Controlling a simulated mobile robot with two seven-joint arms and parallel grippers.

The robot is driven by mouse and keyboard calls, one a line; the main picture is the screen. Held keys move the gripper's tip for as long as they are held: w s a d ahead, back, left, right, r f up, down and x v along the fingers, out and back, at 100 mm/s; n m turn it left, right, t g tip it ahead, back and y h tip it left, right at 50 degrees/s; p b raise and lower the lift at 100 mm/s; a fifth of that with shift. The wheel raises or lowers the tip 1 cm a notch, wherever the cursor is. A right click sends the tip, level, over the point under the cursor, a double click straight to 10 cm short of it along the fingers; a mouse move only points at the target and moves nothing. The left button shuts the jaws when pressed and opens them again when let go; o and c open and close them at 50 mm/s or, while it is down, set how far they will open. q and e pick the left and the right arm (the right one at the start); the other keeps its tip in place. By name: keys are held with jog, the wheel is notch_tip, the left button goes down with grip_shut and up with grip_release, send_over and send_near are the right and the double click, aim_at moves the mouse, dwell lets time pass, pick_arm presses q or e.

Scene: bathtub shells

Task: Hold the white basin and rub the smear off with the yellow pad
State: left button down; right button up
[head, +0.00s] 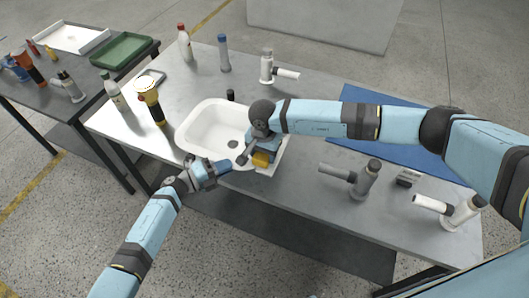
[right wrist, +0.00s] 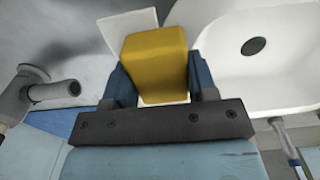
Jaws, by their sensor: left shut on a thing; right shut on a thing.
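The white basin (head: 205,125), with a dark drain hole, sits on the grey table; part of it also shows in the right wrist view (right wrist: 290,75). My left gripper (head: 238,162) is shut on the basin's near rim. The yellow pad (right wrist: 155,65) is between the fingers of my right gripper (right wrist: 155,85), which is shut on it. In the head view the pad (head: 261,159) is just right of the basin, over a white flat piece (right wrist: 130,28). Whether the pad touches that piece is unclear. My right arm hides the basin's right side. I see no smear.
Several bottles, among them a white one (head: 185,43) and a blue-capped one (head: 224,53), stand behind the basin. Taps (head: 364,180) stand to the right. A blue mat (head: 350,100) lies partly under my right arm. A second table with a green tray (head: 122,50) is at left.

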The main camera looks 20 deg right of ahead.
jog(key=shift+s+d, duration=0.8)
jog(key=shift+d, duration=0.15)
jog(key=shift+s+d+r, duration=0.1)
jog(key=shift+d, duration=0.05)
notch_tip(320, 180, up, 8)
